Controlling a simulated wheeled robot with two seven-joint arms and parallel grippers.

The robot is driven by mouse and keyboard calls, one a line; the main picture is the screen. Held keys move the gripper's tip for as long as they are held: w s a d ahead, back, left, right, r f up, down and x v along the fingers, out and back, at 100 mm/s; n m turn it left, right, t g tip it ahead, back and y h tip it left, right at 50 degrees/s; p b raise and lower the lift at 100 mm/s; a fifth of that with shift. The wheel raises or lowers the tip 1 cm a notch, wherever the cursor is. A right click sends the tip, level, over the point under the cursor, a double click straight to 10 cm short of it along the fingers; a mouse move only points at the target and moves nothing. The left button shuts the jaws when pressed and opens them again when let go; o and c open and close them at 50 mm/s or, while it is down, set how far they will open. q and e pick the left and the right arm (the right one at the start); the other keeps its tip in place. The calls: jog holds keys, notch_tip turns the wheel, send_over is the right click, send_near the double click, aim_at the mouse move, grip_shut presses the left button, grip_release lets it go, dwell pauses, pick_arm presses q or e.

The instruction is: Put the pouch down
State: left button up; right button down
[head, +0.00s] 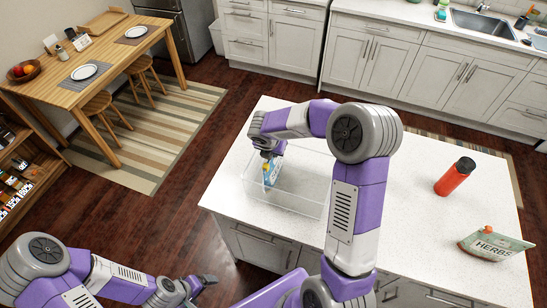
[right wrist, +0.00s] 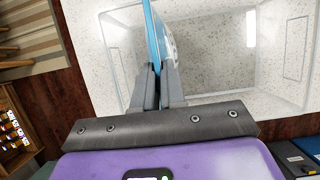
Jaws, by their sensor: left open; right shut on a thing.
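A thin blue and white pouch (head: 271,172) is upright inside a clear open bin (head: 285,203) on the white island counter. My right gripper (head: 267,155) reaches down into the bin and is shut on the pouch. In the right wrist view the two fingers (right wrist: 159,82) pinch the pouch (right wrist: 153,35) edge-on, near the bin's left side. I cannot tell whether the pouch's lower edge touches the bin floor. My left gripper (head: 205,281) is open and empty, low in front of the island, away from the bin.
A dining table (head: 107,50) and a shelf of jars (head: 22,175) are at left.

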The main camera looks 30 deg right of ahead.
aim_at(273, 164)
notch_tip(273, 164, down, 4)
jog(key=shift+r, duration=0.25)
jog(key=shift+f+b, duration=0.1)
jog(key=shift+b, duration=0.2)
jog(key=c, duration=1.2)
grip_release()
